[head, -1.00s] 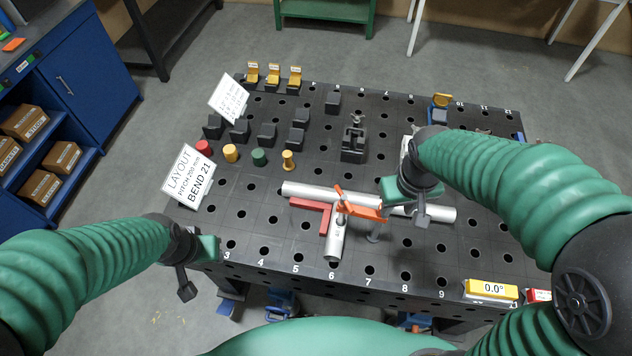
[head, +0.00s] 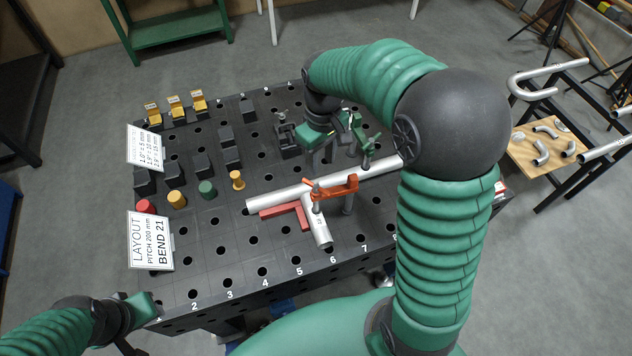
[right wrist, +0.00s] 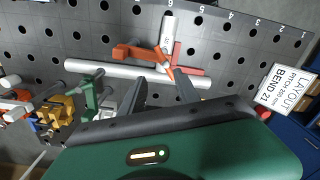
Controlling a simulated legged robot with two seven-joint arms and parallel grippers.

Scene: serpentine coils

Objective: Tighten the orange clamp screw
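The orange clamp (head: 338,187) sits at the T-joint of the grey pipes, its arm over the short pipe (head: 318,230). Its screw (head: 315,196) stands upright with an orange handle on top. In the right wrist view the orange clamp (right wrist: 138,53) and its screw (right wrist: 164,62) lie beyond my fingertips. My right gripper (head: 323,160) is behind the long pipe (head: 275,195), apart from the clamp. Its fingers (right wrist: 160,88) are spread and empty. My left gripper (head: 150,306) is at the table's front left corner; its fingers are unclear.
A green clamp (head: 367,150) stands beside my right gripper, near the long pipe. A red square (head: 285,210) lies in the pipe corner. Black blocks (head: 202,165), coloured pegs (head: 207,190) and a layout sign (head: 151,240) occupy the left. The front of the perforated table is clear.

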